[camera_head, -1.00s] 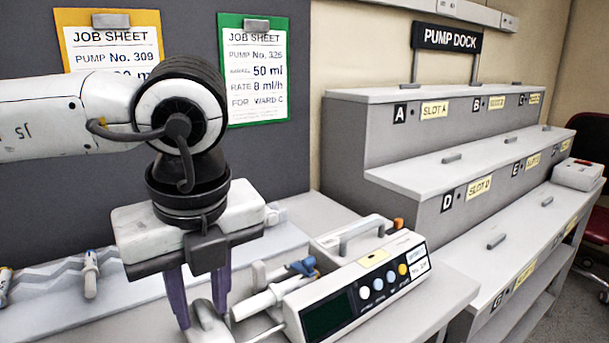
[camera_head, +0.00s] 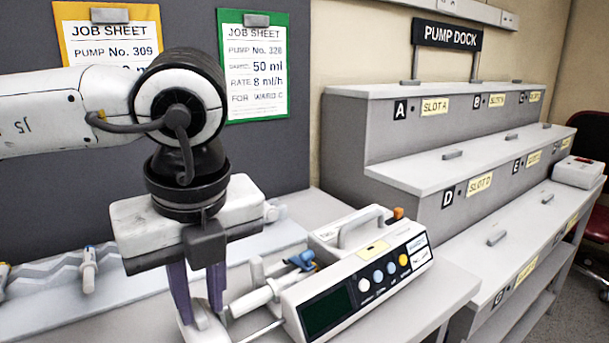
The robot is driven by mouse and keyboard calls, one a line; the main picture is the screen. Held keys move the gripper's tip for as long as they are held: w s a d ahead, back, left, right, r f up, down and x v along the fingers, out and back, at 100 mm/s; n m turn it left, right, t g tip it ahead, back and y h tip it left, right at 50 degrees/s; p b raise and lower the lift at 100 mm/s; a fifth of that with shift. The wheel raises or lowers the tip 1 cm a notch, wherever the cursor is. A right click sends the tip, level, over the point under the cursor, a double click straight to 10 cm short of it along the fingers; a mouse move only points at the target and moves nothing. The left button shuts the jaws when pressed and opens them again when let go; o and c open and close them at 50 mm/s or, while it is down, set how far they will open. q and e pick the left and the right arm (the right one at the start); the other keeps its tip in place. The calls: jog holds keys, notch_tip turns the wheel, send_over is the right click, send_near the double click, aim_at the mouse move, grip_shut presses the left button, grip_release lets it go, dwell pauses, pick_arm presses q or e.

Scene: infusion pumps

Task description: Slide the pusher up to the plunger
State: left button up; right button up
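The infusion pump (camera_head: 345,311) lies on the bench with a dark screen, round buttons and a carry handle. A white syringe (camera_head: 252,300) lies along its left side, with its plunger end (camera_head: 228,313) pointing left. A blue clamp (camera_head: 301,261) sits over the syringe. The pale grey pusher (camera_head: 203,330) stands left of the plunger, on a thin rod (camera_head: 262,331) from the pump. My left gripper (camera_head: 202,311) points down, its purple fingers closed on both sides of the pusher's top. Its right finger is close to the plunger end; I cannot tell whether they touch. My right gripper is out of view.
A stepped grey pump dock (camera_head: 415,176) with labelled slots stands at the right, with a white box (camera_head: 577,172) on it. Two job sheets (camera_head: 255,70) hang on the dark panel behind. A tray (camera_head: 50,305) with a small syringe-like part lies at the left.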

aim_at(212, 316)
pick_arm(q)
jog(key=shift+d+f+b, duration=0.15)
jog(key=shift+f+b, duration=0.15)
jog(key=shift+f, duration=0.05)
jog(key=shift+r, duration=0.1)
jog(key=shift+w+d, duration=0.15)
jog(key=shift+d, duration=0.1)
dwell(0.6)
jog(key=o, duration=0.4)
jog(key=w+a+p+v, duration=0.1)
jog(key=p+v, duration=0.2)
jog(key=v, duration=0.4)
jog(key=shift+w+r, duration=0.3)
